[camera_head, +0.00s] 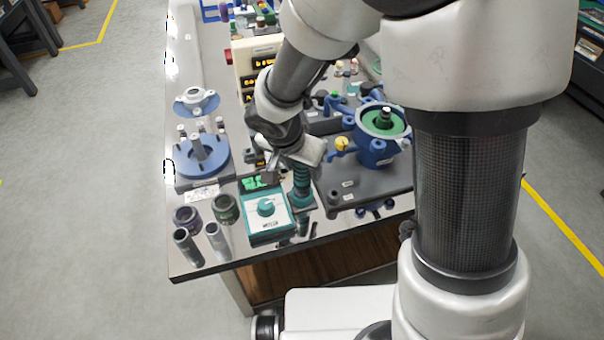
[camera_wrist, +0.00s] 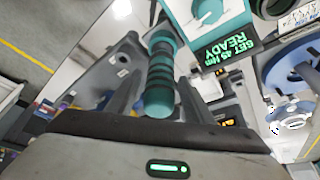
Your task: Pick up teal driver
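The teal driver (camera_head: 301,184) has a ribbed handle and stands upright in a dark teal holder on the bench, beside the teal tester box. In the wrist view the driver (camera_wrist: 160,75) runs away from the camera, its rounded handle end nearest. My gripper (camera_head: 287,164) is over the driver's top in the head view. In the wrist view my gripper (camera_wrist: 160,92) is open, with one grey finger on each side of the handle and a narrow gap showing at each side. The driver's lower end is hidden.
The tester box (camera_head: 266,213) with a teal knob and green display stands close to the left. Dark rings and metal sleeves (camera_head: 217,238) stand farther left. A blue flanged fixture (camera_head: 203,158) is behind them. A blue housing (camera_head: 378,150) on a grey plate is to the right.

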